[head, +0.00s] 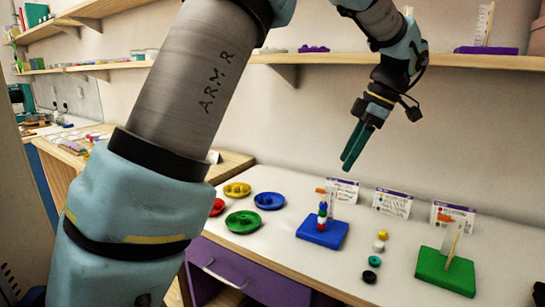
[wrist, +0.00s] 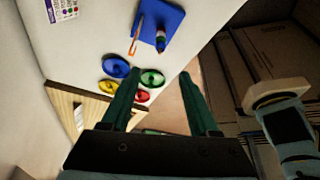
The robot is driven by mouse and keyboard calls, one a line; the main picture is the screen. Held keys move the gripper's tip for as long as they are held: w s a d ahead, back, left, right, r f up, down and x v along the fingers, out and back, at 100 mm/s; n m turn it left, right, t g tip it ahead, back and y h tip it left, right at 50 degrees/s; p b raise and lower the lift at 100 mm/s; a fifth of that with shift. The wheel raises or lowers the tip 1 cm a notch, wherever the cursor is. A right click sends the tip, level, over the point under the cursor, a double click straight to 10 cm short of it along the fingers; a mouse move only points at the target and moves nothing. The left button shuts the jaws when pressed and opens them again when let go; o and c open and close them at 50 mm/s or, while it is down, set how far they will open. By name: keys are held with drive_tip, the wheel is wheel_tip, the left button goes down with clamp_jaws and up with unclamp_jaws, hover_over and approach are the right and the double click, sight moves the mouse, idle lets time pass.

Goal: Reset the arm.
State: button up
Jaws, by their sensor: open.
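My gripper (head: 357,146) hangs in the air above the back of the white table (head: 290,235) in the head view, its green fingers pointing down. In the wrist view the two fingers of my gripper (wrist: 162,98) stand apart with nothing between them close up. The blue board (head: 322,233) carries a peg with a stack of beads (head: 322,214); it also shows in the wrist view (wrist: 168,18). The green board (head: 445,272) stands at the right with a thin stick and a clear upright piece.
Loose yellow (head: 384,235), white (head: 379,246), teal (head: 374,260) and black (head: 369,277) beads lie between the boards. Yellow (head: 237,190), blue (head: 269,201), green (head: 243,222) and red (head: 217,207) dishes sit at the left. Printed cards (head: 393,203) stand behind. A shelf (head: 450,61) runs along the wall.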

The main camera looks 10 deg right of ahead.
drive_tip(key=w+a+f+m+g+h, duration=0.1)
drive_tip(key=w+a+f+m, duration=0.1)
drive_tip(key=a, duration=0.3)
drive_tip(key=w+a+f+m, duration=0.2)
drive_tip(key=a+f, duration=0.1)
drive_tip(key=a, duration=0.2)
drive_tip(key=s+a+f+m+h, duration=0.1)
drive_tip(key=s+a+f+m, duration=0.2)
drive_tip(key=a, duration=0.9)
drive_tip(key=s+a+f+m+t+h, duration=0.1)
drive_tip(key=a+f+m, duration=0.5)
drive_tip(key=a, duration=0.6)
drive_tip(key=shift+s+a+f+m+h, duration=0.35)
drive_tip(key=shift+s+m+h, duration=0.35)
drive_tip(key=shift+s+m, duration=0.4)
